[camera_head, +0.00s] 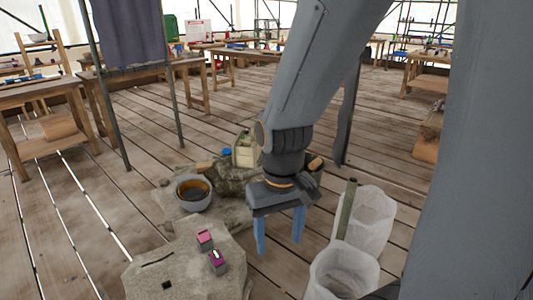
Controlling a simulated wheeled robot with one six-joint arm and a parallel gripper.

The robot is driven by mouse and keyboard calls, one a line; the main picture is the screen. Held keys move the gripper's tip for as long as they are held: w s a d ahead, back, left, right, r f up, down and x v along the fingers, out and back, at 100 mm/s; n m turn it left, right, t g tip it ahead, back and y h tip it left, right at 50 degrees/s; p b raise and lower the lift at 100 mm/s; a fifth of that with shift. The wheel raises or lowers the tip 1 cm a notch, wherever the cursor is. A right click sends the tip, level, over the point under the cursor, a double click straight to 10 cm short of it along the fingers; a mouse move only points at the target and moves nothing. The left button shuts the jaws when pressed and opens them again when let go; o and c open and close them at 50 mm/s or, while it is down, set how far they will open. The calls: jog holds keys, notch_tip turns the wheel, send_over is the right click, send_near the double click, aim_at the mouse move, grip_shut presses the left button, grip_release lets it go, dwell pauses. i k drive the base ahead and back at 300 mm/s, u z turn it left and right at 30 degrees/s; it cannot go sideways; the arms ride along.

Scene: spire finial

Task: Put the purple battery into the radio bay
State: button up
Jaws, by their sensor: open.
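Two small grey-sided blocks sit close together on a pale stone slab (190,275) at the lower middle. The nearer block (217,260) has a purple-magenta top with a small white mark and looks like the purple battery. The farther block (205,239) has a pinker top. My gripper (279,237) hangs to the right of the slab with its two blue fingers pointing down, apart and empty. It is clear of both blocks in the picture. I cannot make out a radio or its bay for certain. The slab has a dark slot and a small dark square mark on its left part.
A grey bucket (194,192) stands on stone behind the slab. A pale canister (245,152) stands farther back. Two white sacks (343,273) stand at right, with a greenish pole by them. Wooden benches (43,95) and a hanging cloth are behind; plank floor at left is clear.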

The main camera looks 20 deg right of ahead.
aim_at(247, 153)
jog(key=z, duration=0.9)
jog(key=k, duration=0.55)
jog(key=u, duration=0.55)
jog(key=i, duration=1)
jog(key=z, duration=0.05)
